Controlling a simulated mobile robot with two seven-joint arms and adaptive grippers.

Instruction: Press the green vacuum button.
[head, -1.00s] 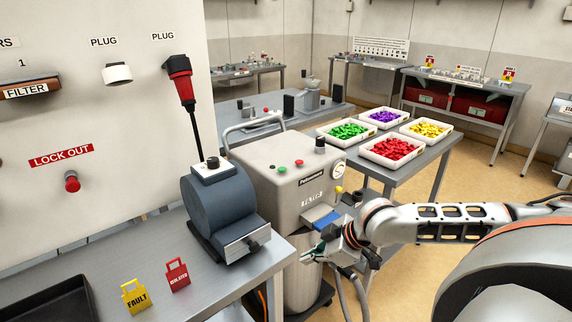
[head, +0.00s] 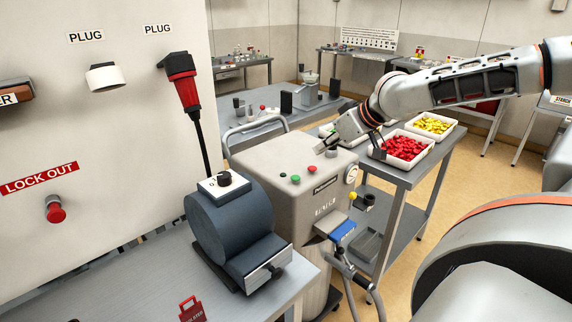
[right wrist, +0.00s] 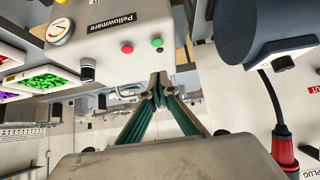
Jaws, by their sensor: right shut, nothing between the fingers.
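The green button (head: 295,179) sits on the sloped top panel of the grey vacuum unit (head: 275,208), with a red button (head: 283,174) beside it. My right gripper (head: 321,151) is shut and empty, held above the unit's top, behind and to the right of the green button. The right wrist view shows the closed fingertips (right wrist: 158,80) just below the green button (right wrist: 157,43) in the picture. The red button (right wrist: 127,48) is to its left. They look apart, with no contact visible. My left gripper is not in view.
A blue-grey motor-like housing (head: 232,225) stands on the bench left of the vacuum. A red plug (head: 182,82) with its cable hangs on the wall above. Bins of red pieces (head: 404,147) and yellow pieces (head: 432,125) are on a table behind my right arm.

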